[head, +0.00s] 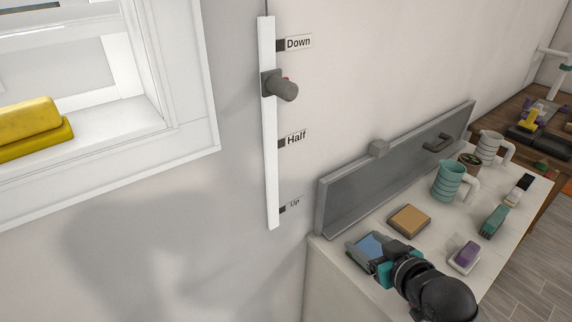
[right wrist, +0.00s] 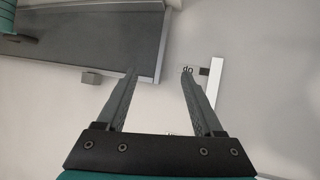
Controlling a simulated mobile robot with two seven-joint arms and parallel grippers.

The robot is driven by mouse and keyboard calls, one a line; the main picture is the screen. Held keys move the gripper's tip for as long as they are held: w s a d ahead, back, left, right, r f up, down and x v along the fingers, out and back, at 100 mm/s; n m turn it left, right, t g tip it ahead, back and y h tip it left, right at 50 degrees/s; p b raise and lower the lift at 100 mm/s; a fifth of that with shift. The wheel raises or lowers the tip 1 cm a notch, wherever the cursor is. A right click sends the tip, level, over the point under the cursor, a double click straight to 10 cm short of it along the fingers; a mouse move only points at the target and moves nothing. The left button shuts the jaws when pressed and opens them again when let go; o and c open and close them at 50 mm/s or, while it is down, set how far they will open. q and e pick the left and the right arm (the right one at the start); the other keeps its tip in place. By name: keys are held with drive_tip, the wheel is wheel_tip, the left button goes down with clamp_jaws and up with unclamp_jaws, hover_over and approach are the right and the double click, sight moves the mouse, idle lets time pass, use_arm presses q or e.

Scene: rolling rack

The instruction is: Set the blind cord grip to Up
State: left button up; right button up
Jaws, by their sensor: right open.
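The blind cord grip (head: 285,90) is a dark grey knob on a square plate. It sits on a white vertical rail (head: 270,160) on the wall, between the Down label (head: 298,42) above and the Half label (head: 296,138) below. The Up label (head: 295,203) is near the rail's lower end. My right gripper (head: 366,247) is low and right of the rail, apart from the grip. In the right wrist view its fingers (right wrist: 160,72) are spread and empty, with the rail's end (right wrist: 216,75) beyond them; the grip is not visible there. My left gripper is out of view.
A grey upright panel (head: 335,205) with a small block (head: 379,148) stands along the wall. The white counter (head: 330,262) holds a teal mug (head: 449,182), a tan block (head: 408,220) and other small items. A white-framed window (head: 205,100) is at left; the wall between is bare.

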drive_tip(key=a+r+n+t+y+p, duration=0.2)
drive_tip(key=a+r+n+y, duration=0.15)
drive_tip(key=r, duration=1.55)
use_arm(q)
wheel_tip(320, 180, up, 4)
drive_tip(key=p, duration=0.1)
use_arm(e)
drive_tip(key=n+y+b, duration=0.3)
drive_tip(key=y+b, duration=0.1)
drive_tip(key=b, duration=0.4)
approach(292, 93)
use_arm(q)
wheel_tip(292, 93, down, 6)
drive_tip(key=p, duration=0.2)
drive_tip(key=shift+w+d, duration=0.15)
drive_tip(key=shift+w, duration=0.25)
use_arm(e)
drive_tip(key=shift+m+t, duration=0.25)
drive_tip(key=shift+t, duration=0.15)
drive_tip(key=x, duration=1.2)
drive_tip(key=shift+a+f, duration=0.15)
drive_tip(key=shift+f, duration=0.05)
clamp_jaws()
